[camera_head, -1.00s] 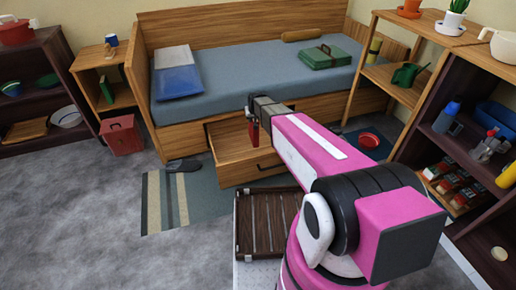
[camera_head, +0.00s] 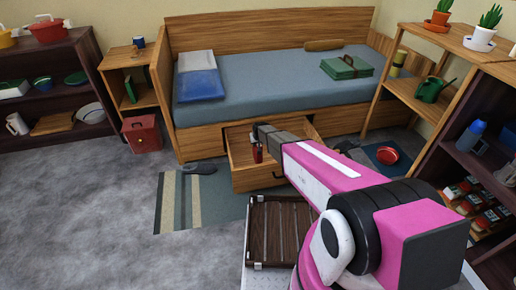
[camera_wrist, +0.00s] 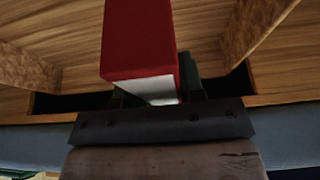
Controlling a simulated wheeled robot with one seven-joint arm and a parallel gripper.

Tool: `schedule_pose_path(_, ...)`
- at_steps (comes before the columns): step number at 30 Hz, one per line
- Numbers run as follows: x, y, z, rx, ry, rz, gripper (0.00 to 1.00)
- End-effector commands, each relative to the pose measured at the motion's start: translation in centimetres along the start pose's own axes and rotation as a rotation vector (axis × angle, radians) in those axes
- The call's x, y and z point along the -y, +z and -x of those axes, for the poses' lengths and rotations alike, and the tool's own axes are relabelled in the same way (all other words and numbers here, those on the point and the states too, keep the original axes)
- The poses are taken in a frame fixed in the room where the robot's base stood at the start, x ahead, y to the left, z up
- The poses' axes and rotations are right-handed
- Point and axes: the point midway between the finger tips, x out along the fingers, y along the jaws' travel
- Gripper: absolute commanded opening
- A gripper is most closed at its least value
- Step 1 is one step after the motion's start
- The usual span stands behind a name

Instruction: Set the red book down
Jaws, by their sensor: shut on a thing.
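My gripper (camera_head: 257,144) is shut on the red book (camera_head: 257,154). It holds the book at the open wooden drawer (camera_head: 262,179) under the bed. In the wrist view the red book (camera_wrist: 138,42) stands out from the dark jaws, with a pale page edge showing. The drawer's wooden boards (camera_wrist: 215,30) lie around and behind it there. The far end of the book meets the picture's edge, so I cannot tell whether it touches the drawer bottom.
A striped rug (camera_head: 190,205) with a dark slipper lies left of the drawer. A red bowl (camera_head: 387,155) is right. Grey floor is clear at left.

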Motion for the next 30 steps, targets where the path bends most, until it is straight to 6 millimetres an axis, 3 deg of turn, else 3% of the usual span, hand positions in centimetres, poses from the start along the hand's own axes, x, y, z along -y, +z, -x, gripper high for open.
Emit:
schedule_pose_path(8,0.0,1.2,-3.0,0.0,0.0,0.0,0.0)
schedule_pose_path(19,0.0,1.4,-3.3,0.0,0.0,0.0,0.0)
schedule_pose_path(20,0.0,1.4,-3.4,0.0,0.0,0.0,0.39)
schedule_pose_path(22,0.0,1.4,-3.3,0.0,0.0,0.0,0.61)
schedule_pose_path(30,0.0,1.4,-3.3,0.0,0.0,0.0,0.61)
